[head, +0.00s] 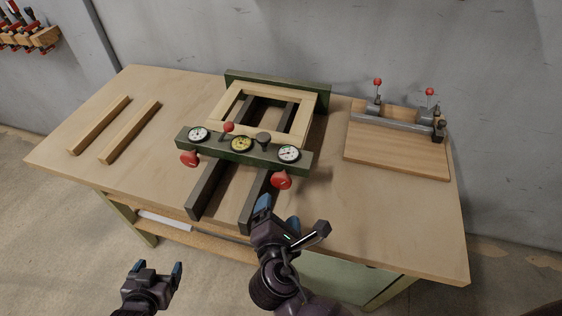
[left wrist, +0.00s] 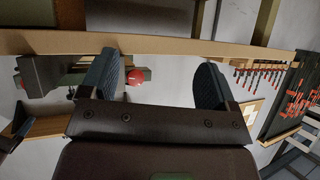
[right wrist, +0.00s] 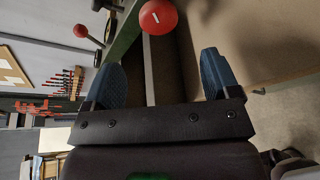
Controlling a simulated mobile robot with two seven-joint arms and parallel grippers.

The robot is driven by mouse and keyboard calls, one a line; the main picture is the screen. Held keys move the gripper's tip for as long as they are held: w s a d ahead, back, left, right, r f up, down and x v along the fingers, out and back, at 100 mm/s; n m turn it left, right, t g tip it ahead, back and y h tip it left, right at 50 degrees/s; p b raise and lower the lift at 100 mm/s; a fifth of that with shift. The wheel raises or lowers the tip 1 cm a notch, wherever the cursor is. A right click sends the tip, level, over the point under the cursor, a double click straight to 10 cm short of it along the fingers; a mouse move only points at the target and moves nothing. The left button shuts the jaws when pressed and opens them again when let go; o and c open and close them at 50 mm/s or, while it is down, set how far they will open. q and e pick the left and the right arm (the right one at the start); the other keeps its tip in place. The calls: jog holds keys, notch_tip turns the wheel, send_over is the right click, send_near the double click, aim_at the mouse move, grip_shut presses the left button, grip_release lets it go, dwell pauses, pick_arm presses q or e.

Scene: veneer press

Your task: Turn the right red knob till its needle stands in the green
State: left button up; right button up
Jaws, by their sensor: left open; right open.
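The right red knob (head: 281,180) sits on the front of the press's green crossbar (head: 215,152), below the right white dial (head: 289,154). The dial's needle is too small to read. My right gripper (head: 294,216) is open and empty, in front of and below this knob and apart from it. In the right wrist view a red knob with a white mark (right wrist: 157,16) lies ahead, between the lines of the open fingers. My left gripper (head: 157,267) is open and empty, low in front of the bench and far from the knobs.
The left red knob (head: 189,158) sits under the left dial (head: 197,134). A yellow dial (head: 241,144) and a red-topped lever (head: 228,127) are between. Two dark rails (head: 208,188) jut forward. A clamp board (head: 398,150) stands right; wooden strips (head: 130,132) lie left.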

aim_at(280, 185)
jog(key=x, duration=1.1)
pick_arm(q)
jog(key=shift+s+f, duration=0.2)
jog(key=shift+s, duration=0.2)
pick_arm(e)
jog(key=c, duration=0.9)
